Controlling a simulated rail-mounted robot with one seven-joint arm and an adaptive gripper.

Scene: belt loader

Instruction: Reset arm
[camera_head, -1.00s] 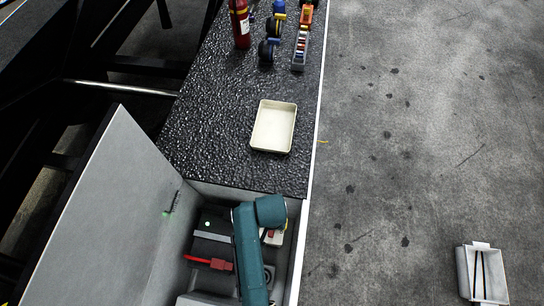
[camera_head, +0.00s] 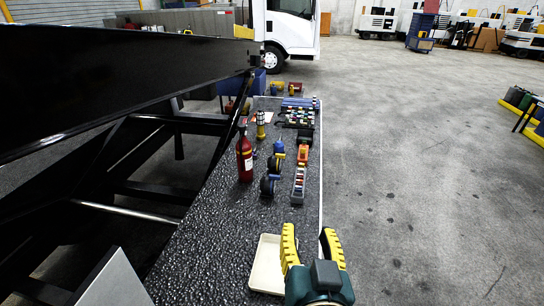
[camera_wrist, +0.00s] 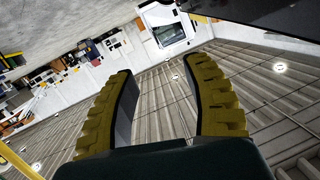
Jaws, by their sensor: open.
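My gripper (camera_head: 309,246) is at the bottom of the head view, with its two yellow ridged fingers spread apart and nothing between them. It is raised in front of the camera, overlapping the right side of the cream tray (camera_head: 263,270) on the black textured bench top. In the wrist view my gripper (camera_wrist: 163,80) is open and empty. Behind its fingers that view shows the ribbed ceiling and a tilted far part of the hall.
A red extinguisher-like bottle (camera_head: 244,155) stands at the bench's left side. Blue-and-black tools (camera_head: 270,182) and a grey organizer (camera_head: 298,186) lie near the middle. A black frame (camera_head: 120,80) rises at left. The floor (camera_head: 420,170) at right is largely clear.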

